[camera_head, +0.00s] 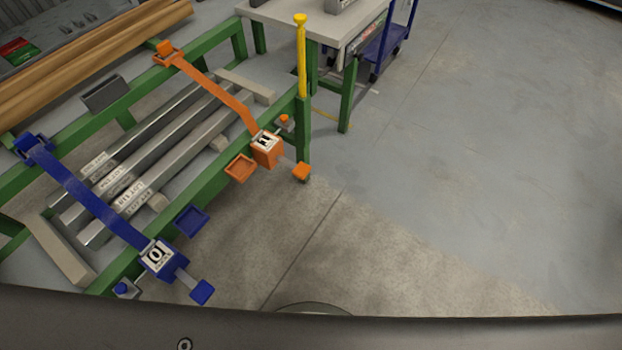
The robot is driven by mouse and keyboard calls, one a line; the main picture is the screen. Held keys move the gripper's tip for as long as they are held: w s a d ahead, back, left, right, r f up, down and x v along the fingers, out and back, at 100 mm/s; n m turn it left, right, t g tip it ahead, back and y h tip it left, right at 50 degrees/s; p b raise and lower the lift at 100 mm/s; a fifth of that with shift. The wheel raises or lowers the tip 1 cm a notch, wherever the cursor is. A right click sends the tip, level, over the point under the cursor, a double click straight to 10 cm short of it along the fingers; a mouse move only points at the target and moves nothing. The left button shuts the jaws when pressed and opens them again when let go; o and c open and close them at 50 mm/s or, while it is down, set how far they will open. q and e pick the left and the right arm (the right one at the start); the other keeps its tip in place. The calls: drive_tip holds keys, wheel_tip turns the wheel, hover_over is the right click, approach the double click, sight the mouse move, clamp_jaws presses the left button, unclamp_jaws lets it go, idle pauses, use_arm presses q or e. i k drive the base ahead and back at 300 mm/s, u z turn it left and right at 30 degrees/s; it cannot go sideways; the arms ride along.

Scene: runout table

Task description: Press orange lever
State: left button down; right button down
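An orange strap (215,90) runs across the green rack to an orange box (266,155) with a black-and-white marker on its top. An orange lever end (302,171) sticks out to the right of this box, close to the green corner post. A small orange knob (285,119) is just behind the box, and an orange square tray (240,167) is on its left. Neither of my grippers is in view, and nothing is seen touching the lever.
A blue strap (80,195) leads to a blue box (157,258) with a blue lever (201,292). Metal bars (165,165) lie on the green rack (205,195). A yellow post (301,60) rises near the orange box. The floor (450,170) on the right is clear.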

sight(301, 170)
drive_tip(key=z, duration=0.35)
drive_tip(key=k, duration=0.85)
drive_tip(key=u, duration=0.05)
